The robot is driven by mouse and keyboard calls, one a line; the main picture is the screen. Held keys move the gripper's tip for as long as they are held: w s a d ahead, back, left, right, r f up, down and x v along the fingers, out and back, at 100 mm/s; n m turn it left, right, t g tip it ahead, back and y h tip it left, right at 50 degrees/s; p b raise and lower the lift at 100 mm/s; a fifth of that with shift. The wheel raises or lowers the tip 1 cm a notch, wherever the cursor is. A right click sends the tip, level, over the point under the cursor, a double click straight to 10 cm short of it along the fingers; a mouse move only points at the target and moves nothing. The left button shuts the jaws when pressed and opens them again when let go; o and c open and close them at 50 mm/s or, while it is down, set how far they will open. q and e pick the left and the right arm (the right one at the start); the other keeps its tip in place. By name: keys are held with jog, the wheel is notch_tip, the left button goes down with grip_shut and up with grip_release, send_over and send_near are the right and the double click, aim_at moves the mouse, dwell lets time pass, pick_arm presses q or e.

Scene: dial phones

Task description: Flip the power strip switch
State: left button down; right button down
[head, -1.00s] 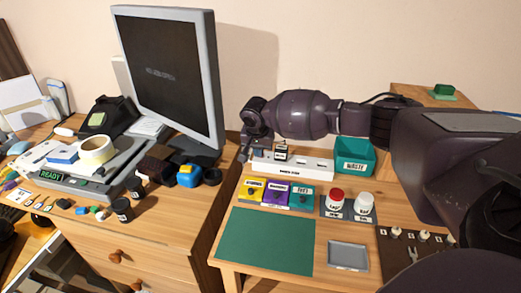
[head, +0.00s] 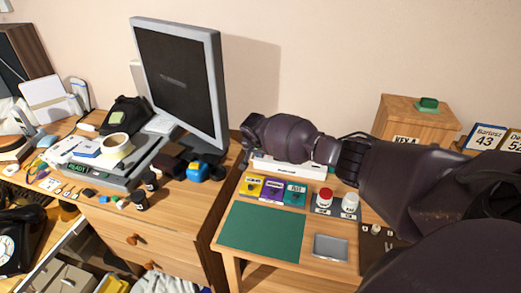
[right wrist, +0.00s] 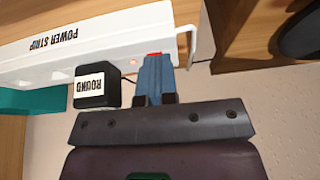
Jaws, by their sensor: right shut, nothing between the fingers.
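A red part (right wrist: 154,54), which looks like the switch, shows just at the fingertips. I cannot tell whether they touch it. A small light spot glows beside it. The fingers are hard to make out in the head view. My left gripper is not in view.
A black plug labelled ROUND (right wrist: 97,87) sits in the strip close beside the fingers. A monitor (head: 180,85) stands left.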

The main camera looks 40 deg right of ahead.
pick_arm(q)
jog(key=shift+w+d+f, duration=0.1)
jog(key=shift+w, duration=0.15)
pick_arm(e)
jog(key=shift+w+d+r, duration=0.2)
jog(key=shift+w+d, duration=0.3)
jog(key=shift+d, duration=0.05)
